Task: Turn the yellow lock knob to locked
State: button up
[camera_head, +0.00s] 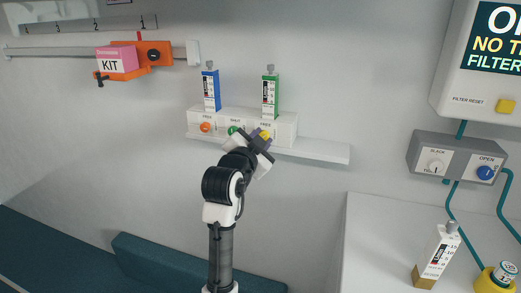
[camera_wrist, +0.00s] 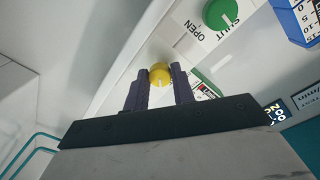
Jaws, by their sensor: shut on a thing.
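The yellow lock knob (camera_head: 265,134) is at the right end of the white block (camera_head: 289,126), on its front face. My gripper (camera_head: 262,140) is at that knob and partly covers it in the head view. In the wrist view the yellow knob (camera_wrist: 160,75) sits between the two dark fingertips, and my gripper (camera_wrist: 160,84) is shut on it. A pale line shows on the knob's face. The label above it reads "FREE" in the head view. In the wrist view its label is mostly hidden behind the fingers.
A green knob (camera_head: 234,130) marked "SHUT" and "OPEN" is beside it, and an orange knob (camera_head: 206,127) is farther left. Blue (camera_head: 210,90) and green (camera_head: 270,94) gauges stand on the block. A white shelf (camera_head: 325,150) extends right. A grey valve box (camera_head: 460,159) hangs at right.

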jog(key=shift+m+y+b, duration=0.3)
jog(key=shift+m+b, duration=2.35)
jog(key=shift+m, duration=0.95)
jog(key=o, duration=1)
jog(key=shift+s, duration=0.1)
jog(key=b+v, duration=0.2)
jog(key=v, duration=1.1)
jog(key=shift+s, duration=0.3)
jog(key=shift+a, duration=0.15)
